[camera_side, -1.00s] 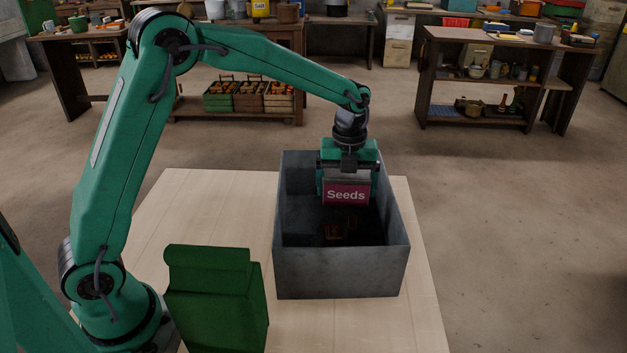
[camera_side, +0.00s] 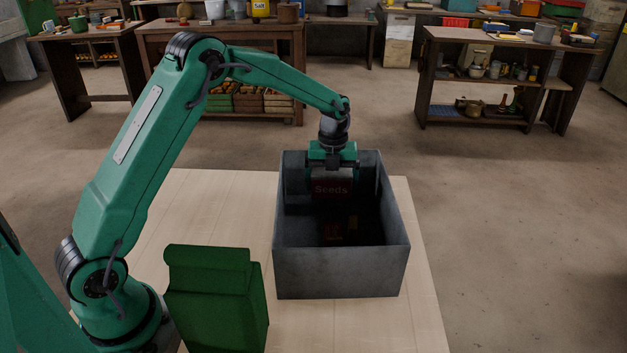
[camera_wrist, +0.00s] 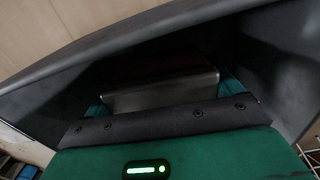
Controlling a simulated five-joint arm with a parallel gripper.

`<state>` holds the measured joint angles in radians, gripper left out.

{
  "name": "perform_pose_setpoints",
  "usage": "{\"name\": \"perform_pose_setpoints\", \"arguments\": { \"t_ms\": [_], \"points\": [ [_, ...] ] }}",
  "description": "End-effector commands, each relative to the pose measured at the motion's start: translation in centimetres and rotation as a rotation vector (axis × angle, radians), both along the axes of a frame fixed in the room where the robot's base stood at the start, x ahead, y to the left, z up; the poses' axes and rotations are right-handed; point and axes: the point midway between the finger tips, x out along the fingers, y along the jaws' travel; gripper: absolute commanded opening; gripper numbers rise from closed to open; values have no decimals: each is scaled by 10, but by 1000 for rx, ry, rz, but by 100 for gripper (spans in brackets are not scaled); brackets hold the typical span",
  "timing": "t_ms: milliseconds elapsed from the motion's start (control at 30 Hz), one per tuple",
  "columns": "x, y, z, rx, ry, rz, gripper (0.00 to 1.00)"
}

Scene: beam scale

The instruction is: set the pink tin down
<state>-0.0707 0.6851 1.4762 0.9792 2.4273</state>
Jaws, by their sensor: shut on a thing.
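The pink tin (camera_side: 332,189) carries the word "Seeds" and looks dark in shadow. My gripper (camera_side: 332,172) is shut on it and holds it upright inside the deep grey metal bin (camera_side: 340,272), towards the far left of the bin. The tin's lower part is in deep shadow, so I cannot tell whether it touches the bin floor. In the wrist view the tin's metal top (camera_wrist: 160,92) shows between the jaws, with the bin's rim (camera_wrist: 130,38) close by.
An orange-marked item (camera_side: 338,230) lies in the dark bin, hard to make out. A dark green object (camera_side: 217,300) stands on the pale wooden table (camera_side: 205,205) left of the bin. The bin walls rise around my gripper. Bare table lies left of the bin.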

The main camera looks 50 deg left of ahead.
Motion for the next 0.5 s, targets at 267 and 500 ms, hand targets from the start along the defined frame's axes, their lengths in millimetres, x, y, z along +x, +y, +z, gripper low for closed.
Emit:
{"name": "perform_pose_setpoints", "arguments": {
  "t_ms": [267,500],
  "points": [
    [-1,0,-27,-1,4,0,64],
    [0,-1,-39,0,1,0,64]
  ]
}}
